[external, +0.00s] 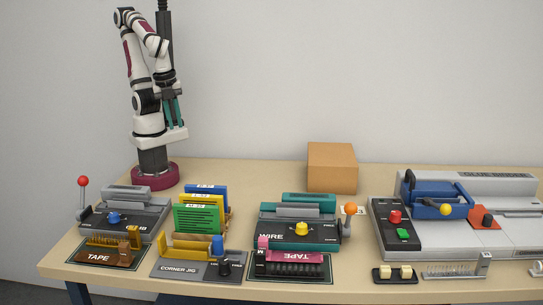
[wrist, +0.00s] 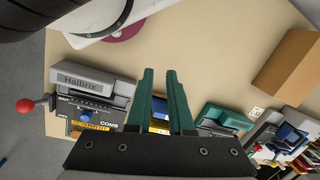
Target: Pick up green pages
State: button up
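The green pages (external: 197,219) stand upright at the front of a rack, with yellow pages (external: 187,203) and blue pages (external: 207,191) behind them. My gripper (external: 175,124) is high above the back left of the table, well away from the pages, with its teal fingers pointing down. In the wrist view the two fingers (wrist: 160,72) are apart with nothing between the tips. Part of the blue pages (wrist: 160,127) shows between the fingers there. I cannot make out the green pages in the wrist view; the gripper covers that area.
A grey comb machine (external: 125,214) with a red-knobbed lever stands left of the rack, a teal wire machine (external: 298,229) right of it. The corner jig (external: 197,262) lies in front. A cardboard box (external: 332,167) stands behind. A large grey machine (external: 450,210) fills the right.

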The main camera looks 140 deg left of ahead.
jog(key=o, duration=0.5)
jog(key=m+t+y, duration=0.8)
jog(key=m+t, duration=0.2)
jog(key=m, duration=1.1)
send_near(190, 206)
jog(key=x, duration=1.1)
jog(key=shift+w+a+f, duration=0.1)
jog(key=shift+a, duration=0.1)
